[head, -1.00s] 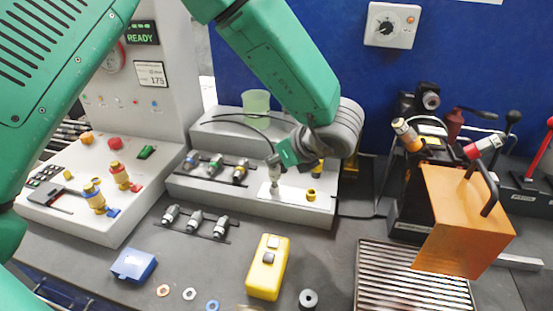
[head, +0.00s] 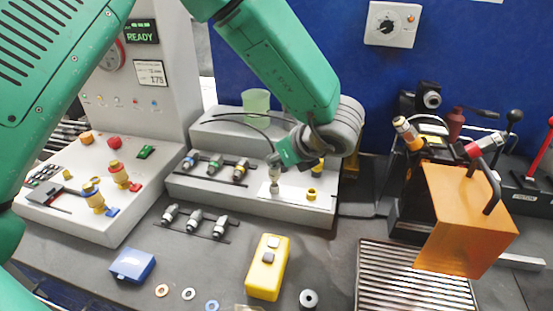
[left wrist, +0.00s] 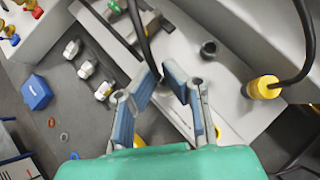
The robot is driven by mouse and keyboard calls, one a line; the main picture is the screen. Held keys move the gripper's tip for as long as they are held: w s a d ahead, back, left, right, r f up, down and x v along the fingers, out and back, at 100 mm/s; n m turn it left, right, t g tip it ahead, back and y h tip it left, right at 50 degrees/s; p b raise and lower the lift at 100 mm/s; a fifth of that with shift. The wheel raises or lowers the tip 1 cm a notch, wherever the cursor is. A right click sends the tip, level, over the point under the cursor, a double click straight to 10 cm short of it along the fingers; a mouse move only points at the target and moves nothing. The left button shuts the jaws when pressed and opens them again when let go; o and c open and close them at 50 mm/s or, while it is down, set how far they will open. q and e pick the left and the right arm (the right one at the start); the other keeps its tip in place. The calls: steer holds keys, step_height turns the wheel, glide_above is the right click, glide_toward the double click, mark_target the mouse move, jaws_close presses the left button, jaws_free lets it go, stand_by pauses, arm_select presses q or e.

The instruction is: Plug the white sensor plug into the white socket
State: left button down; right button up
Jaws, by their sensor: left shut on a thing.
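My left gripper (head: 275,166) is low over the light plate on the grey box (head: 228,192). It is shut on the white plug (head: 275,183), a slim pale piece that points straight down below the fingers at the plate. In the left wrist view the blue-padded fingers (left wrist: 165,95) reach over the plate, and a black cable (left wrist: 142,35) runs down to them. The fingers hide most of the plug. The white socket is not clearly visible, so I cannot tell whether the plug is in it. A dark grey collar (left wrist: 208,48) stands nearby. My right gripper is not in view.
A yellow collar (head: 311,194) stands right of the plug. A yellow plug with a cable (left wrist: 265,87) is close by. Several connectors (head: 215,164) lie in a rack to the left. A yellow box (head: 267,268) and blue box (head: 133,264) stand in front.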

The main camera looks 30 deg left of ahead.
arm_select(q)
steer(key=shift+f+b, duration=1.05)
steer(key=shift+f, duration=0.25)
steer(key=c, duration=1.6)
jaws_free()
steer(key=shift+r, duration=0.1)
steer(key=shift+d+r, duration=0.15)
steer(key=shift+d, duration=0.1)
steer(key=v, duration=1.1)
steer(key=shift+d, duration=0.2)
steer(key=shift+a, duration=0.1)
steer(key=shift+r, duration=0.15)
